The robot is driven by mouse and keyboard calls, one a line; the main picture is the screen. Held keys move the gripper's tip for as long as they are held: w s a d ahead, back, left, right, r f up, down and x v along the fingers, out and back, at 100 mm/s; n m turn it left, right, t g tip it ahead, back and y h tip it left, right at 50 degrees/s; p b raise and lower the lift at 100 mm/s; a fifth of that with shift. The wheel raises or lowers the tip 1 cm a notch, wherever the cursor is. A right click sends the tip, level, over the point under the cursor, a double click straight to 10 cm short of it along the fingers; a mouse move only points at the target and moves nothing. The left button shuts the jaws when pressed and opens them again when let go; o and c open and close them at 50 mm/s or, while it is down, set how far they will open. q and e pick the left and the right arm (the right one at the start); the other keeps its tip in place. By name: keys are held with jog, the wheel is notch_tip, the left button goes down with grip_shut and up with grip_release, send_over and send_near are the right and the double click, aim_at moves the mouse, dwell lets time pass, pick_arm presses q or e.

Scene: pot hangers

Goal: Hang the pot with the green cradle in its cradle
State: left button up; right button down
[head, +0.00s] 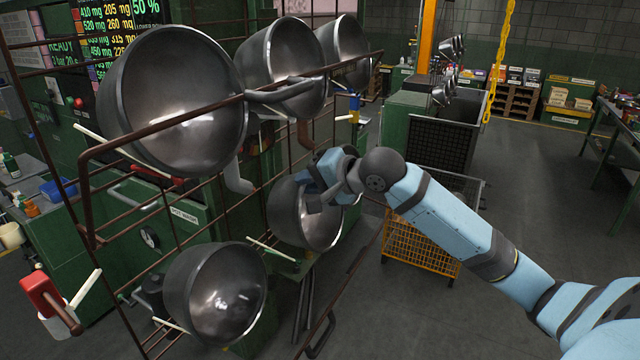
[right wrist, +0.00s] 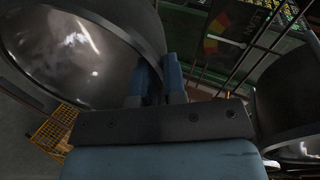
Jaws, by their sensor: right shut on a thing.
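My right gripper (head: 322,180) is shut on the rim of a dark steel pot (head: 294,216) at the middle of the rack, its open side facing right. In the right wrist view, the blue fingers (right wrist: 160,82) close on the rim of this pot (right wrist: 75,50), whose shiny inside fills the upper left. A green piece (head: 288,266) shows below the held pot; I cannot tell if it is the green cradle. The contact between pot and rack is hidden behind the pot. My left gripper is not in view.
A brown wire rack (head: 84,205) carries other pots: a large one (head: 175,98) upper left, two along the top, and one (head: 222,292) below. White pegs stick out between them. An orange basket (head: 420,248) stands behind my arm.

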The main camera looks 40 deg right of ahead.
aim_at(290, 189)
jog(key=shift+x, duration=0.9)
jog(key=b, duration=0.1)
jog(key=w+f+b, duration=0.1)
jog(key=shift+w+a+f+b, duration=0.3)
jog(key=shift+a+b, duration=0.05)
jog(key=shift+b, duration=0.05)
jog(key=shift+w+a+f+b, duration=0.15)
jog(key=shift+w+f+b, duration=0.25)
jog(key=shift+w+b, duration=0.1)
jog(key=shift+p, duration=0.3)
jog(key=shift+f, duration=0.3)
jog(key=shift+f, duration=0.2)
